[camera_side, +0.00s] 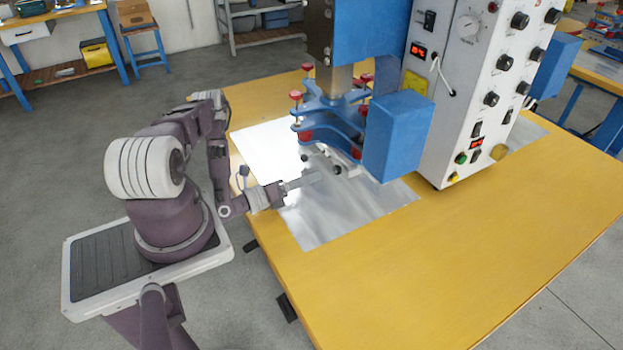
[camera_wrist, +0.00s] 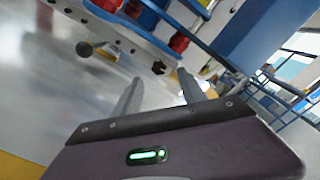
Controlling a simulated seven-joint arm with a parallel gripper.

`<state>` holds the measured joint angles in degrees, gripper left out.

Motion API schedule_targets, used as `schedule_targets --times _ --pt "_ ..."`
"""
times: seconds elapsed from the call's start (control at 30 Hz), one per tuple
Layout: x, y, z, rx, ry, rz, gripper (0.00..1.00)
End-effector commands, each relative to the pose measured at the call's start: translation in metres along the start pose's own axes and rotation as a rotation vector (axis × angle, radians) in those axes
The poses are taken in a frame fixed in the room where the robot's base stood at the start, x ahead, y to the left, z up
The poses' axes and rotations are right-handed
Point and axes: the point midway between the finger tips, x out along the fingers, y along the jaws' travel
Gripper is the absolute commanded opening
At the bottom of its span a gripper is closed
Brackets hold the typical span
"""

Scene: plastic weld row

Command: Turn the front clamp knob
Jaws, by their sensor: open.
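The blue clamp of the press (camera_side: 335,108) hangs over a metal sheet and carries several red knobs, one at its front left (camera_side: 295,96). Below it are small dark knobs, one at the front (camera_side: 338,170) and one to the left (camera_side: 305,157). In the wrist view a dark round knob (camera_wrist: 84,49) and a black knob (camera_wrist: 159,67) sit on a pale bar. I cannot tell which knob is the front clamp knob. My gripper (camera_side: 314,178) is open, low over the sheet, left of the front dark knob. Its two fingers (camera_wrist: 160,88) show apart and empty.
The shiny metal sheet (camera_side: 370,212) lies on the yellow table (camera_side: 450,255). A blue box-shaped housing (camera_side: 398,135) stands close right of the clamp, before a white control cabinet (camera_side: 460,110). The table's front right is clear.

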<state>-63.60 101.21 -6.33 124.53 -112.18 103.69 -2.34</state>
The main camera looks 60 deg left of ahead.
Motion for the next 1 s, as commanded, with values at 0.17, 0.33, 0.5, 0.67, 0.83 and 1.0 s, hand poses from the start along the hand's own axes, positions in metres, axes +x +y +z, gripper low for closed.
schedule_targets --times 0.17,0.33,0.5,0.67,0.83,1.0 --pt "0.000 -0.035 0.033 0.156 0.000 -0.001 0.49" --pt "0.000 -0.035 0.031 0.734 0.002 -0.001 0.49" --pt "0.001 -0.001 -0.002 0.789 0.001 0.000 0.49" --pt "0.024 0.002 -0.004 0.791 -0.001 -0.005 0.49" --pt "0.056 0.002 -0.004 0.790 -0.001 -0.004 0.49" --pt "0.070 0.002 -0.004 0.787 0.000 -0.001 0.49"
